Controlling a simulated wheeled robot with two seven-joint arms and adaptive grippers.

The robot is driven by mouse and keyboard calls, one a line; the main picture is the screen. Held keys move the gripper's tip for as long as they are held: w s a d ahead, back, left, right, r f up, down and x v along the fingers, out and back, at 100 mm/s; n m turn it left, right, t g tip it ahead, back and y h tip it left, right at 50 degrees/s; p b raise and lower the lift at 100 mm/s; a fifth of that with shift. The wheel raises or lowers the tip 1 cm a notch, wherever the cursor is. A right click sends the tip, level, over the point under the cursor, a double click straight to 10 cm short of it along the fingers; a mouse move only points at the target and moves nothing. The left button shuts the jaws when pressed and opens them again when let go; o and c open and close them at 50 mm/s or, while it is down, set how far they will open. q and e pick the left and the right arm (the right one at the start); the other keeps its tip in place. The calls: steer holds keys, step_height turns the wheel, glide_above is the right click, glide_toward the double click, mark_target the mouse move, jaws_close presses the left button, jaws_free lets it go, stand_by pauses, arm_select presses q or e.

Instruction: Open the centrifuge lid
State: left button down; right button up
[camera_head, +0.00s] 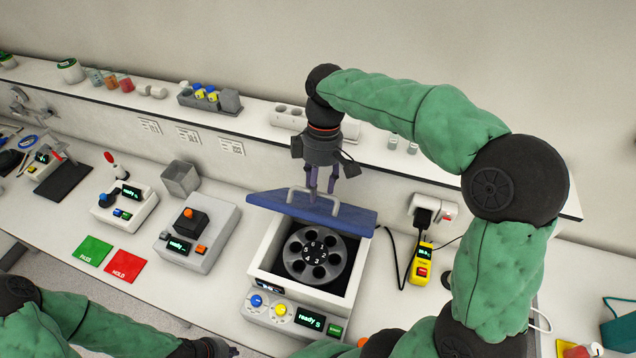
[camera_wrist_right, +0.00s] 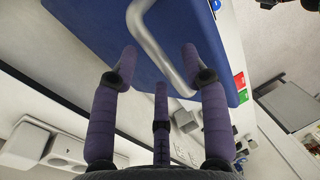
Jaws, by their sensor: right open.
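The centrifuge (camera_head: 262,252) is a white box with a dark well holding a round rotor (camera_head: 316,256) with numbered holes. Its blue lid (camera_head: 340,217) is raised and tilted at the back, leaving the rotor in plain view. A pale bar handle (camera_head: 312,194) is on the lid. My right gripper (camera_head: 322,190) is above the handle, pointing down. In the right wrist view, the lid (camera_wrist_right: 90,28) and handle (camera_wrist_right: 158,45) lie beyond the open fingers (camera_wrist_right: 160,55); contact cannot be told. My left gripper (camera_head: 214,347) is at the bottom edge, partly cut off.
A grey device (camera_head: 200,235) and a metal cup (camera_head: 180,179) stand left of the centrifuge. A yellow device (camera_head: 421,262) with a cable is to its right. A wall shelf (camera_head: 255,118) with small containers runs behind. Green and red cards (camera_head: 124,265) lie at left.

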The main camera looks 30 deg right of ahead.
jaws_close()
arm_select(q)
steer(key=shift+r, duration=0.1)
